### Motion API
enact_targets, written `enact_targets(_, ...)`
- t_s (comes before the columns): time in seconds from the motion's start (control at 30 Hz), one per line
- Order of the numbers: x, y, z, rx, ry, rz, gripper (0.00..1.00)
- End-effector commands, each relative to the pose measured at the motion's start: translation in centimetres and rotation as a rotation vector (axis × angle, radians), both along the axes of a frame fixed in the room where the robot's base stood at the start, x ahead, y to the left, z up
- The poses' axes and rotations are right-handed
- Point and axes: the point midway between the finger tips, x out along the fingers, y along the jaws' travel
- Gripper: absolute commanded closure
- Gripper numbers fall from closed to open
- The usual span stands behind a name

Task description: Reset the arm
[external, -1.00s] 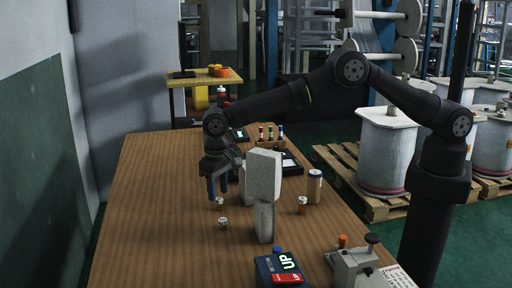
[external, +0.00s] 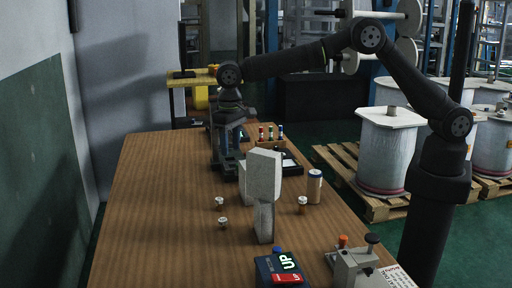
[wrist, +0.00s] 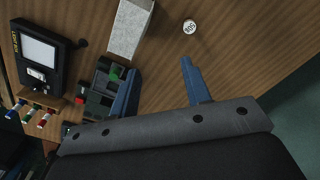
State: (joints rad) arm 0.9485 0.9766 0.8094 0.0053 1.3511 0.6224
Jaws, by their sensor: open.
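My gripper (external: 228,168) is over the far part of the wooden table (external: 160,190) in the external view, pointing down. In the wrist view its two blue fingers (wrist: 160,85) are spread apart with nothing between them. Pale grey blocks (external: 263,178) stand together at mid table, nearer the camera than my gripper; one stands on top of another. One round cap (wrist: 190,26) and a grey block (wrist: 130,28) show in the wrist view.
A dark device with green and red buttons (wrist: 102,88) lies by the left finger. A blue box with an UP sign (external: 280,268) is at the near end. The left table side is clear.

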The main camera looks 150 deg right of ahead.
Motion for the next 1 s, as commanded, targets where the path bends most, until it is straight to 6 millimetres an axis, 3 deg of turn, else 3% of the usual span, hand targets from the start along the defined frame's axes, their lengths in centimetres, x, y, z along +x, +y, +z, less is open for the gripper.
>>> enact_targets(0.47,-7.3,2.2,0.4,0.0,0.002,-0.003,0.56)
enact_targets(1.0,-15.4,6.8,0.1,0.0,0.005,-0.005,0.56)
